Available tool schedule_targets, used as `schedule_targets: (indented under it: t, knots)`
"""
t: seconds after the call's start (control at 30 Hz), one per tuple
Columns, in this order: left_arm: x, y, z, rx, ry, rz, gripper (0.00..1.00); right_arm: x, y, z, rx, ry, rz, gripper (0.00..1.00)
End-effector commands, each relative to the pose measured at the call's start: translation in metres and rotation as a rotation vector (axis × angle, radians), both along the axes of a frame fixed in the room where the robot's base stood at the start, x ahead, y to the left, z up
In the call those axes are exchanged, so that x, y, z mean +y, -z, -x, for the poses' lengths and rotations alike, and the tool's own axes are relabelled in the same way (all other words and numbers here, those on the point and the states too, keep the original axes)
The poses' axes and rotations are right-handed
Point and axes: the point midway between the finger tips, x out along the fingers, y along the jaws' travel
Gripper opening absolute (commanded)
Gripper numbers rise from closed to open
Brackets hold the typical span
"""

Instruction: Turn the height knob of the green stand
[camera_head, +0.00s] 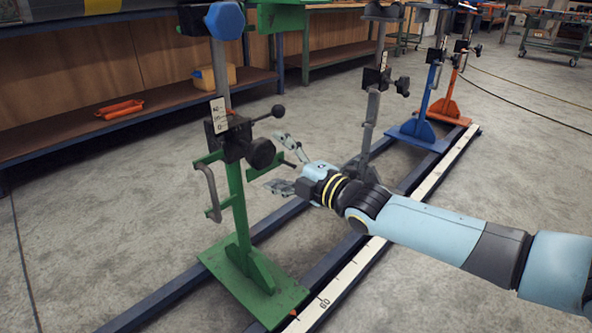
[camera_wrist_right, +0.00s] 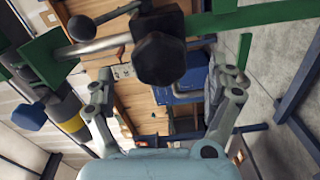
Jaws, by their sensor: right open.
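The green stand (camera_head: 236,200) stands upright at centre left on a flat green base. Its black clamp block carries a round black knob (camera_head: 261,153) facing my right arm. A thin lever with a black ball (camera_head: 278,111) sticks out above the knob. My right gripper (camera_head: 277,163) is open and empty, just right of the knob, its fingers pointing toward the stand. In the right wrist view the knob (camera_wrist_right: 160,58) appears large, toward the top between the two spread fingers (camera_wrist_right: 167,88); I see no finger touching it. My left gripper is out of view.
A grey stand (camera_head: 370,125), a blue stand (camera_head: 430,100) and an orange stand (camera_head: 450,95) follow behind on the floor rails. A white scale strip (camera_head: 340,285) runs along the right rail. A wooden workbench (camera_head: 150,105) stands behind left. The floor at right is mostly clear.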

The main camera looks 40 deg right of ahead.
Motion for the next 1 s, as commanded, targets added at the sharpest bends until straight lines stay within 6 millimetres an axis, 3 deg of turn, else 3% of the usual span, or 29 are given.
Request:
schedule_targets:
  t: [0.1, 0.33, 1.0]
  knots:
    - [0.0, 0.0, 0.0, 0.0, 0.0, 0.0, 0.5, -0.002, 0.001, 0.027, 0.004, -0.002, 0.0, 0.89]
    - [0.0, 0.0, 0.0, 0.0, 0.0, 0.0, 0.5, -0.004, 0.001, 0.058, 0.002, 0.0, 0.0, 0.89]
    - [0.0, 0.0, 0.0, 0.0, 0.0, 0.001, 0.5, -0.005, 0.001, 0.063, 0.003, 0.001, 0.0, 0.89]
